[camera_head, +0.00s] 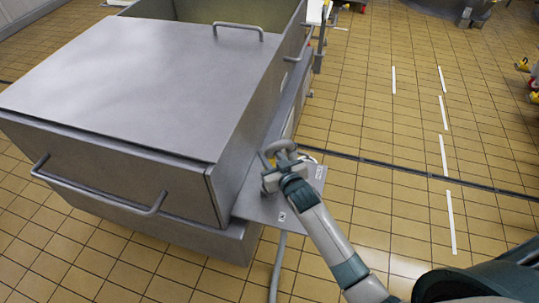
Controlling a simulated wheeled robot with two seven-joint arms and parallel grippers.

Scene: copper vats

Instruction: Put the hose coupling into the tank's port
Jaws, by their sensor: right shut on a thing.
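The large grey steel tank (130,75) fills the left of the view, with a flat lid and bar handles. A small grey shelf plate (258,205) with small labels juts out at its right side. My right gripper (272,164) is over this plate, close to the tank's side wall. It is shut on what looks like the hose coupling, which is small, mostly hidden by the gripper and shows a bit of yellow. A grey hose (278,268) hangs below the plate's front edge. I cannot make out the port. My left gripper is out of view.
A bar handle (105,205) sticks out from the tank's front, and another (238,27) stands on the lid. The tiled floor (380,130) at right is open, with white strips and a dark drain line. Other equipment stands at the far right edge.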

